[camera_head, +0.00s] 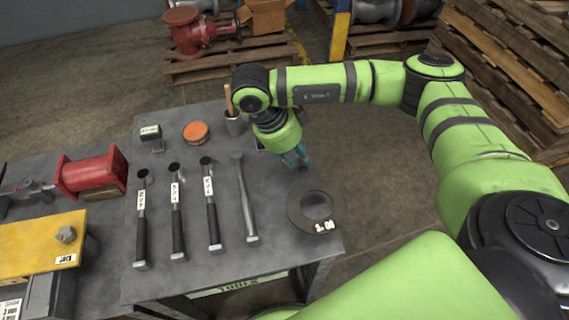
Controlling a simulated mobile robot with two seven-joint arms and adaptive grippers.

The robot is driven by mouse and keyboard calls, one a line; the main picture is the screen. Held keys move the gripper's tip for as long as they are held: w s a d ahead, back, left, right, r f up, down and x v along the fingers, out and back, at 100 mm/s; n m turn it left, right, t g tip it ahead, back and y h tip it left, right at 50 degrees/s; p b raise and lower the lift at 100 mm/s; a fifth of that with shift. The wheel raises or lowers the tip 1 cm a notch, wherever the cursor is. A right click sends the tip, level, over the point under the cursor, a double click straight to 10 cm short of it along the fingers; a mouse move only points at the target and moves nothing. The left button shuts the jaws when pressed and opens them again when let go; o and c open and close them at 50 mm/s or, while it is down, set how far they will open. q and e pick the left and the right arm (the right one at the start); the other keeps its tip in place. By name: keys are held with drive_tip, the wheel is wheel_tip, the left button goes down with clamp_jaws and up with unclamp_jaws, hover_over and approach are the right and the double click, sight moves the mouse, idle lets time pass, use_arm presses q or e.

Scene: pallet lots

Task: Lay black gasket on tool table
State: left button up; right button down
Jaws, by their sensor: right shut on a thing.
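The black gasket (295,213) is a flat dark ring with a white tag at its near side. It shows over the right part of the grey tool table (268,243), close to the table's right edge. My right gripper (297,163) reaches in from above, at the far side of the ring. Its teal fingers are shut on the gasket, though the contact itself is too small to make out. I cannot tell whether the ring touches the tabletop. My left gripper is out of view.
Several tagged hammers (212,222) lie left of the gasket. Pallets (226,62) stand behind.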

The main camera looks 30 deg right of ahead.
sight(289, 178)
drive_tip(key=shift+w+a+f, duration=0.75)
drive_tip(key=shift+w+a, duration=0.15)
drive_tip(key=shift+w+a+f, duration=0.15)
drive_tip(key=shift+f, duration=0.25)
wheel_tip(289, 178, down, 4)
drive_tip(key=shift+r+p, duration=0.2)
drive_tip(key=shift+p, duration=0.15)
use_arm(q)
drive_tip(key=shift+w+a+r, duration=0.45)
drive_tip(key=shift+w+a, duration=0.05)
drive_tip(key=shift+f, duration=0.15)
use_arm(e)
drive_tip(key=shift+f, duration=0.1)
drive_tip(key=shift+f+b, duration=0.55)
drive_tip(key=shift+b, duration=0.1)
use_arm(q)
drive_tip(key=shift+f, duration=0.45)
use_arm(e)
drive_tip(key=c, duration=1)
unclamp_jaws()
drive_tip(key=shift+r, duration=0.1)
